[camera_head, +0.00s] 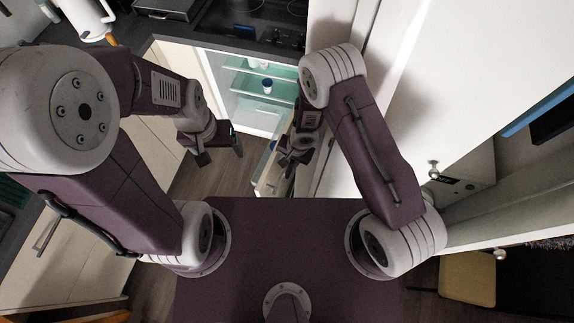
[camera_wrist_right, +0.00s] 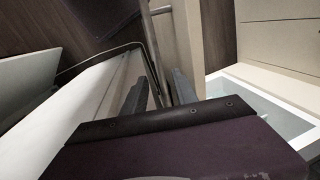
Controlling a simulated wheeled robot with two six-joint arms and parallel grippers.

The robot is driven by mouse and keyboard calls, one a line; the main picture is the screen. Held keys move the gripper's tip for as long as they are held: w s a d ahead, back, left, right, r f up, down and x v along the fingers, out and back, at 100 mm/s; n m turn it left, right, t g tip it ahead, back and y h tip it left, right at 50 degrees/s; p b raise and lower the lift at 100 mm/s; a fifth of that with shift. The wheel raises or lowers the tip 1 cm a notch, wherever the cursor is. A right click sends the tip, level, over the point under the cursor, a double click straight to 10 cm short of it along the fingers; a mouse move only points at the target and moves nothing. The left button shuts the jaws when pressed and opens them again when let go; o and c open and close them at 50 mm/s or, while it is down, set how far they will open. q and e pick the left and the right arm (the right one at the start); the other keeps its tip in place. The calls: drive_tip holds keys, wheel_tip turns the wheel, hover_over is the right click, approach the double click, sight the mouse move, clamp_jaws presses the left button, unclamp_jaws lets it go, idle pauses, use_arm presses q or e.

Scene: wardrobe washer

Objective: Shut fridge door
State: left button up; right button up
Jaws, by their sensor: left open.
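The fridge (camera_head: 263,120) stands open in the middle of the head view, its pale green interior and shelves showing. Its door (camera_head: 267,172) is swung out towards me, seen nearly edge-on; my right arm hides part of it. My left gripper (camera_head: 222,152) is open and empty, in front of the fridge opening and left of the door, apart from it. My right gripper (camera_head: 292,158) is close by the door on its right.
A small blue-and-white cup (camera_head: 267,86) stands on a fridge shelf. A dark counter (camera_head: 225,42) with a hob runs above the fridge. Pale cabinets (camera_head: 150,150) line the left, and a large white door panel (camera_head: 450,60) fills the right. Wooden floor (camera_head: 215,178) shows below the fridge.

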drive_tip(key=f, duration=0.3)
drive_tip(key=shift+w+a+f+b, duration=0.1)
drive_tip(key=shift+w+a+b, duration=0.05)
drive_tip(key=shift+a+b, duration=0.25)
drive_tip(key=shift+s+f, duration=0.2)
drive_tip(key=shift+s, duration=0.05)
drive_tip(key=shift+w, duration=0.15)
clamp_jaws()
idle(0.7)
